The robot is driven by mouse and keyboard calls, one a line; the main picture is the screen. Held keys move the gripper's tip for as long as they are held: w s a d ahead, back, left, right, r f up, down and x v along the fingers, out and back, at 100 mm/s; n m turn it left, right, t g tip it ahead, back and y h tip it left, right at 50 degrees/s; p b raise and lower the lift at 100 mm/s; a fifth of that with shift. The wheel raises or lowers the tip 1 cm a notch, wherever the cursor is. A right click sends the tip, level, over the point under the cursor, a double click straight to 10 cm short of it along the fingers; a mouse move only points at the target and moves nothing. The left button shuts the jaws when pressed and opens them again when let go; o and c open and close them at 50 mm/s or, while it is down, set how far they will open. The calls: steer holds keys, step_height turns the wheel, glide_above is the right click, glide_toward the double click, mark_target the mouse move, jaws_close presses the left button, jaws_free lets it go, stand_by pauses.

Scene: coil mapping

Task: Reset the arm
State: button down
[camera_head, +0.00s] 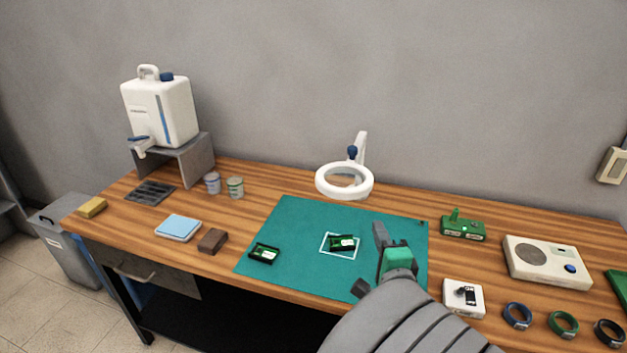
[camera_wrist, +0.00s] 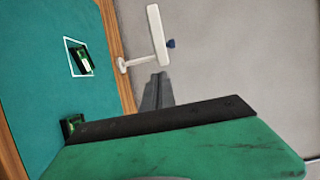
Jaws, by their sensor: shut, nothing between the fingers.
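My gripper (camera_head: 379,235) shows in the head view over the right part of the green mat (camera_head: 295,222), at the end of my grey arm. It is shut with nothing held. In the wrist view the grey finger part of my gripper (camera_wrist: 155,92) shows beyond its dark and green body, which hides much of the view. A small green-and-black module (camera_head: 342,243) lies within the white square outline on the mat, left of my gripper; it also shows in the wrist view (camera_wrist: 82,58). A similar module (camera_head: 264,253) lies at the mat's front left.
A white ring lamp (camera_head: 344,181) stands behind the mat. A green device (camera_head: 463,225), a white box (camera_head: 463,298), a cream unit (camera_head: 546,261) and several rings (camera_head: 517,316) are to the right. A water canister (camera_head: 158,108) stands back left. The mat's back left is clear.

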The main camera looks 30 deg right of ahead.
steer(key=w+a+f+n+g+y, duration=0.3)
steer(key=a+f+n+y, duration=0.15)
steer(key=a+n, duration=0.35)
steer(key=w+a+f+n+g+y, duration=0.2)
steer(key=w+a+f+n+y, duration=0.25)
steer(key=a, duration=0.45)
steer(key=s+a+r+n+g+h, duration=0.1)
steer(key=s+a+n+g, duration=0.6)
steer(key=s+a+n, duration=0.2)
steer(key=shift+s+r+n+g, duration=0.35)
steer(key=shift+s+n+g, duration=0.05)
steer(key=shift+s+n, duration=0.5)
